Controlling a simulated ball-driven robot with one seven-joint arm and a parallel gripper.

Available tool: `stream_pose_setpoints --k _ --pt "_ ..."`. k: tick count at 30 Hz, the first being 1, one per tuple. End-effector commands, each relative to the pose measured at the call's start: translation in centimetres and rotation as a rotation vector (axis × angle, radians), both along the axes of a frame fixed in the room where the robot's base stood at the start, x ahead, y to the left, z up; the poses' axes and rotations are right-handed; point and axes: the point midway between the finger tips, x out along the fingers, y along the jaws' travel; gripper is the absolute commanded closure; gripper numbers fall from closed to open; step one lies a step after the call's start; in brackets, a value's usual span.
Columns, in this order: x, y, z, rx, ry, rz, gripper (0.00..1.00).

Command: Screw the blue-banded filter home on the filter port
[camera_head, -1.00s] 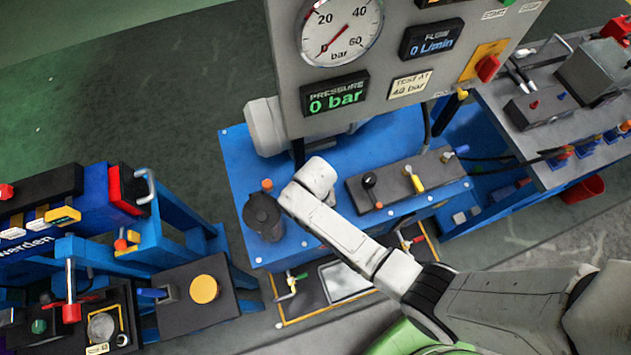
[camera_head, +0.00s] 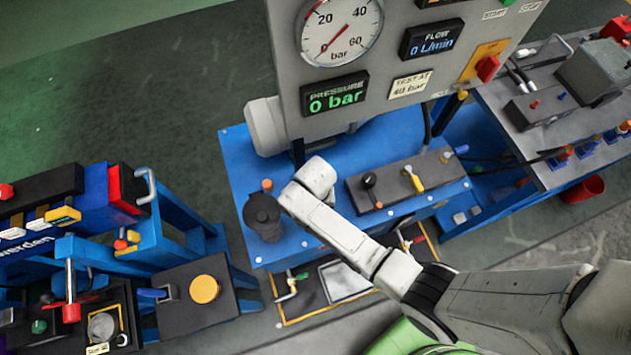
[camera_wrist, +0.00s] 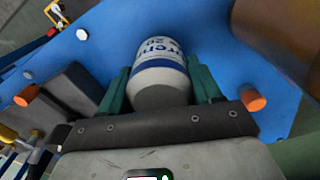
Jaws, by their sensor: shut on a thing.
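The blue-banded filter (camera_wrist: 158,75) is a white canister with blue lettering and a blue band, large in the middle of the wrist view. My gripper (camera_wrist: 158,88) is shut on it, with one green finger on each side of its body. The filter's far end is against or just above the blue bench surface (camera_wrist: 225,60); I cannot tell which. The filter port does not show. In the head view the dark end of my arm is over the left part of the blue bench (camera_head: 235,165), and the filter and fingers are hidden there.
Orange caps stand left (camera_wrist: 27,95) and right (camera_wrist: 252,99) of the gripper in the wrist view. A dark valve block (camera_head: 405,182) with levers is on the bench. The gauge panel (camera_head: 290,75) rises behind, reading 0 bar. A tool stand (camera_head: 110,215) is at left.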

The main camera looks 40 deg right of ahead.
Motion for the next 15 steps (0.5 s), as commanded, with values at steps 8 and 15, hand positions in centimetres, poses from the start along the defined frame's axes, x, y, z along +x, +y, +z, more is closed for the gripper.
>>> stream_pose_setpoints --k 8,15 --pt "0.06 0.05 0.02 0.000 -0.001 -0.258 0.79" --pt "0.06 0.01 0.00 0.000 -0.001 -0.445 0.79"
